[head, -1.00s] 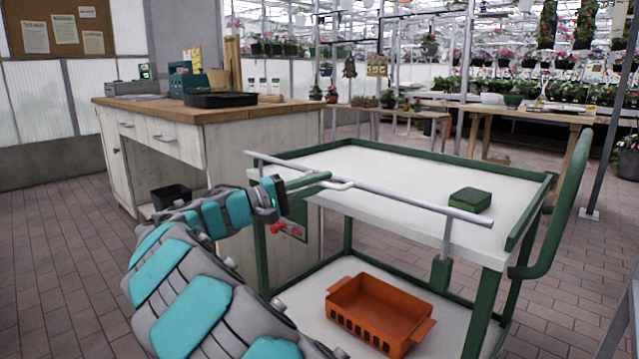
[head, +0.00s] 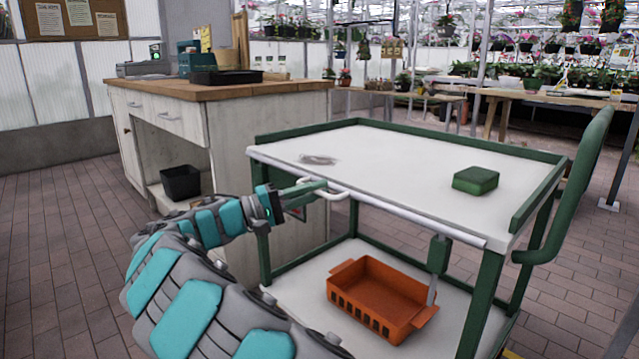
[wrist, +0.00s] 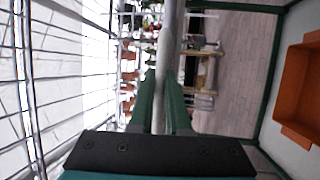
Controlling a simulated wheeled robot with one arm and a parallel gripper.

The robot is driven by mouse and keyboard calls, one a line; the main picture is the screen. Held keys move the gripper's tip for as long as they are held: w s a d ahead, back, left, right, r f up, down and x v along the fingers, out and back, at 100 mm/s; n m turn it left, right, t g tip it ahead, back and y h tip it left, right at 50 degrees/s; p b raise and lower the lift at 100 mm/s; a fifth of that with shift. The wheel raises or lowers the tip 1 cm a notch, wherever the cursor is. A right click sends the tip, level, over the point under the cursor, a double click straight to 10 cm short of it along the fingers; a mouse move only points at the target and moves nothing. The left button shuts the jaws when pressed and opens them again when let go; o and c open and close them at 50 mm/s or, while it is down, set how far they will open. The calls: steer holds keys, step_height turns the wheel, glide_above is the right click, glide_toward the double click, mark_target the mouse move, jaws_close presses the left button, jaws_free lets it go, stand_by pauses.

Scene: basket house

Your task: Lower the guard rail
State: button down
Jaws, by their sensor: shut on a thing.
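The guard rail (head: 420,222) is a grey bar along the near side of the green-framed cart, level with the edge of its white top (head: 390,160). Its post (head: 432,290) passes down through a green bracket (head: 438,254). A white loop handle (head: 338,195) sticks out from the rail. My gripper (head: 318,186) is at this handle, its green fingers shut on it. In the wrist view the fingers (wrist: 160,105) close around a grey bar (wrist: 168,45). The exact contact is partly hidden in the head view.
An orange crate (head: 375,295) stands on the lower shelf, close to the rail post. A wooden-topped cabinet (head: 260,130) stands behind left. The brick floor at left is clear.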

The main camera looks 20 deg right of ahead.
steer(key=shift+f, duration=0.35)
steer(key=c, duration=1.3)
jaws_free()
steer(key=o, duration=0.4)
steer(key=shift+r, duration=0.1)
steer(key=a, duration=0.2)
steer(key=a+f, duration=0.1)
steer(key=a, duration=0.4)
steer(key=shift+w+a+f+p, duration=0.15)
steer(key=shift+a+f+p, duration=0.05)
steer(key=shift+a+p, duration=0.2)
steer(key=shift+r, duration=0.1)
